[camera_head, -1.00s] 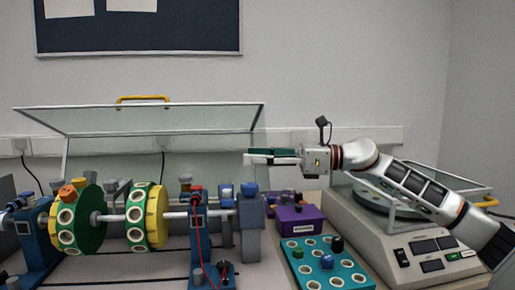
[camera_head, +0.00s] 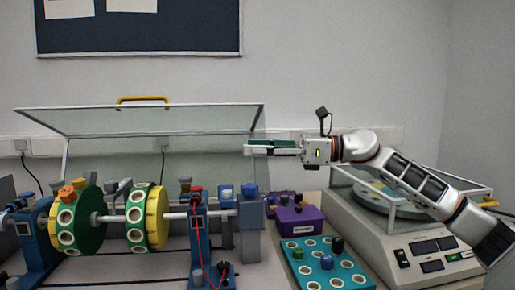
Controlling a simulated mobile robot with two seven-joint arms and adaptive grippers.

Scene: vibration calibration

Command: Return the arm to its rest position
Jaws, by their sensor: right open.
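My right arm comes in from the right edge and reaches left over the balance machine (camera_head: 385,235). My right gripper (camera_head: 250,148) points left, in the air above the purple box and near the right end of the raised clear cover (camera_head: 140,120). It is open, and I see nothing held in it. My left gripper and left arm are not in view.
A rotor rig with two green and yellow discs (camera_head: 78,222) on a shaft stands at left. Blue supports and a red cable (camera_head: 200,245) are beside it. A purple box (camera_head: 298,219) and a teal tray (camera_head: 350,273) with several knobs lie below the gripper.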

